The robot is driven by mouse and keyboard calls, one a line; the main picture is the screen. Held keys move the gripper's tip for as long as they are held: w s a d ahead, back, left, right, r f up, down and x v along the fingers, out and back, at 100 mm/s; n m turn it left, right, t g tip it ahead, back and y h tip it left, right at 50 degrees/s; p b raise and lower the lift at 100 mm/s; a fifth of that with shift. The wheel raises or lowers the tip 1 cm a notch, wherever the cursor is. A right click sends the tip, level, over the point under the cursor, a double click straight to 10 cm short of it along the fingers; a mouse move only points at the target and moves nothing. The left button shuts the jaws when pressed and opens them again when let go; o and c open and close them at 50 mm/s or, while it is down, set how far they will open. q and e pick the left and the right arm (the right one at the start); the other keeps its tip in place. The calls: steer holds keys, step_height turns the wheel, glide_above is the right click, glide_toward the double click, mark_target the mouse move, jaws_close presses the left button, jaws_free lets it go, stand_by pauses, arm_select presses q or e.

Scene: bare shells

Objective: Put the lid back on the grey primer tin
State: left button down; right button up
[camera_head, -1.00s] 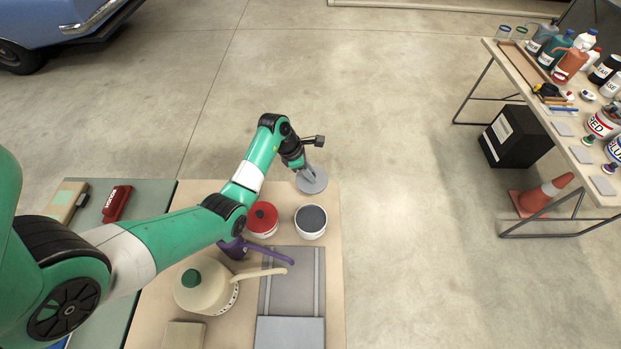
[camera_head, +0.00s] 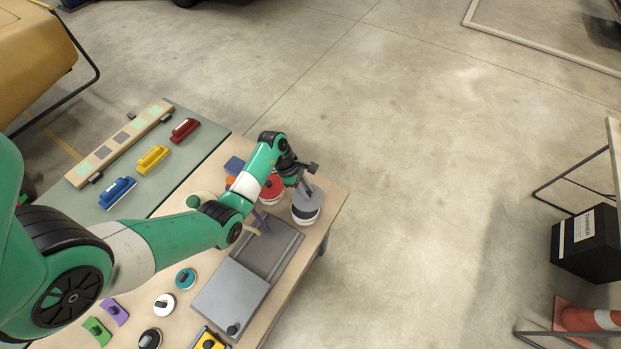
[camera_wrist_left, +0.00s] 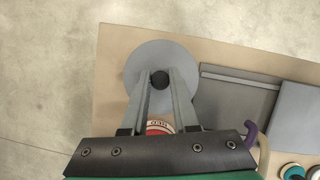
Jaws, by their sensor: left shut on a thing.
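My left gripper (camera_head: 301,182) is shut on the dark knob (camera_wrist_left: 159,79) of a flat round grey lid (camera_wrist_left: 178,56). The lid also shows in the head view (camera_head: 311,194), held over the grey primer tin (camera_head: 304,220), which has a white side and a dark band near the top. The lid covers the tin's mouth from sight, and it hides the tin in the wrist view. I cannot tell whether the lid touches the rim. My right gripper is not in view.
A red tin (camera_head: 271,189) stands close to the left of the primer tin. A grey tray with a flat cover (camera_head: 232,298) lies nearer me, with a purple handle (camera_head: 261,222) beside it. Loose lids, one teal-topped (camera_head: 186,278), lie at the front.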

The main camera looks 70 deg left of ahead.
arm_select(q)
steer(key=shift+s+d+r+p, duration=0.4)
steer(key=shift+d+r, duration=0.1)
steer(key=shift+r, duration=0.15)
steer(key=shift+s+r, duration=0.1)
steer(key=shift+s+a, duration=0.1)
steer(key=shift+a, duration=0.3)
step_height(320, 180, down, 4)
steer(key=b, duration=0.4)
steer(key=shift+f+b, duration=0.2)
steer(key=shift+b, duration=0.15)
steer(key=shift+f+b, duration=0.7)
steer(key=shift+f, duration=0.35)
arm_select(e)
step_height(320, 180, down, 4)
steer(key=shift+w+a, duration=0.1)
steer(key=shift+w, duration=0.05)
arm_select(q)
steer(key=shift+r+p, duration=0.1)
steer(key=shift+p, duration=0.45)
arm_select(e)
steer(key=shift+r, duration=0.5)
arm_select(q)
steer(key=shift+f, duration=0.2)
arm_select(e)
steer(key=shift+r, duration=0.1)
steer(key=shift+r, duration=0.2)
